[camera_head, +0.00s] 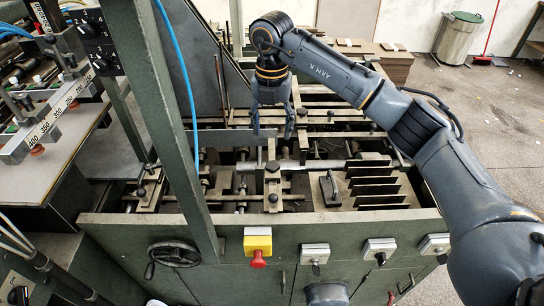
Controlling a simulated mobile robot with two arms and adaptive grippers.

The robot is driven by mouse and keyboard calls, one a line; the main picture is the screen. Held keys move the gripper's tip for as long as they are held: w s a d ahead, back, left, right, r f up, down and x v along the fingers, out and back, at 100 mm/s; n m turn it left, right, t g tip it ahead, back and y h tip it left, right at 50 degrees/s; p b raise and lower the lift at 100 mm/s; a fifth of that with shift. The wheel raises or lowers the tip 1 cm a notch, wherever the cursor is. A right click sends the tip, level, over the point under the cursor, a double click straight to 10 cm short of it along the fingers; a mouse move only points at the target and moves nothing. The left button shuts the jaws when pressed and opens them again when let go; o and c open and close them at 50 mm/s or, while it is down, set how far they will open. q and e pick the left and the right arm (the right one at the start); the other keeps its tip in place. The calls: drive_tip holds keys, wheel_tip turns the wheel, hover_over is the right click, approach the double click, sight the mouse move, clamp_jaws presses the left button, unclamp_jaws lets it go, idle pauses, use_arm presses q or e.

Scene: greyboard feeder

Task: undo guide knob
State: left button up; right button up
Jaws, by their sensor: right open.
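My right gripper (272,132) hangs from the arm that comes in from the right. Its two fingers point down, spread apart, with nothing between them. It is over the middle of the feeder (330,226). Just below it in the picture, a dark knob (272,166) sits on an upright brown guide block; a gap shows between fingertips and knob. Another dark knob (272,198) is lower on the same guide. More small black knobs (141,192) sit on the guide at the left. Which one is the task's guide knob I cannot tell. My left gripper is out of view.
A green post (172,120) with a blue hose stands left of the gripper. Upright dark plates (375,190) and a block with a black handle (330,190) lie to the right. The front panel has a red button (258,258) and a handwheel (172,256).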

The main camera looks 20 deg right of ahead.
sight(272, 165)
wheel_tip(272, 165, down, 11)
drive_tip(key=p, duration=0.4)
drive_tip(key=shift+r, duration=0.1)
drive_tip(key=shift+f, duration=0.55)
drive_tip(key=c, duration=1.2)
